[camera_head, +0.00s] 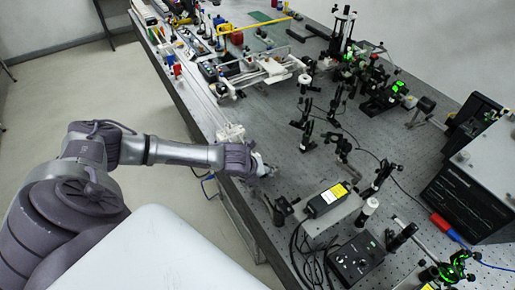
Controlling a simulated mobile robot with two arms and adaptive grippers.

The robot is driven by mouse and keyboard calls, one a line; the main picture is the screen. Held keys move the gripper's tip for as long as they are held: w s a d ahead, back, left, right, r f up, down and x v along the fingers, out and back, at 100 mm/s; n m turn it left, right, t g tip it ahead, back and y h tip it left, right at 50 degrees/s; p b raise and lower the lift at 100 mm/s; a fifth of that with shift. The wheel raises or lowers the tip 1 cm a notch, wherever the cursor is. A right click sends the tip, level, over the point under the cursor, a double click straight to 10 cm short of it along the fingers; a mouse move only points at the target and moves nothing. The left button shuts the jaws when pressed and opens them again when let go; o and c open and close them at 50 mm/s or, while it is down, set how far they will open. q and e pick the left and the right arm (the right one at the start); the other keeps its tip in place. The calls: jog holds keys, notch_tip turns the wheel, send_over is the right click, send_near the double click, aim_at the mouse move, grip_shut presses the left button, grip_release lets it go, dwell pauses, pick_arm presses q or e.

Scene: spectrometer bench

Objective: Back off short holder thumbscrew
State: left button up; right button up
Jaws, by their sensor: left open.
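My left gripper (266,170) reaches in from the left over the near edge of the optical bench and is open. Its fingers are small in view and look empty. A short dark post holder (281,208) stands just in front of it and to the right, near the bench edge; a gap shows between them. Several other black post holders (308,130) stand farther back. I cannot make out a thumbscrew on any of them at this size, nor tell for certain which is the short holder. My right gripper is not in view.
A box with a yellow label (328,199) and a black control box (355,258) with cables stand to the right. A white-framed apparatus (265,72) is farther back. Optics with green glow (398,88) stand beyond. The bench (240,112) has bare room behind the gripper.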

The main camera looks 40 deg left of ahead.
pick_arm(q)
jog(key=v, duration=1.1)
jog(key=shift+s+r, duration=0.15)
jog(key=shift+r, duration=0.05)
jog(key=shift+a, duration=0.1)
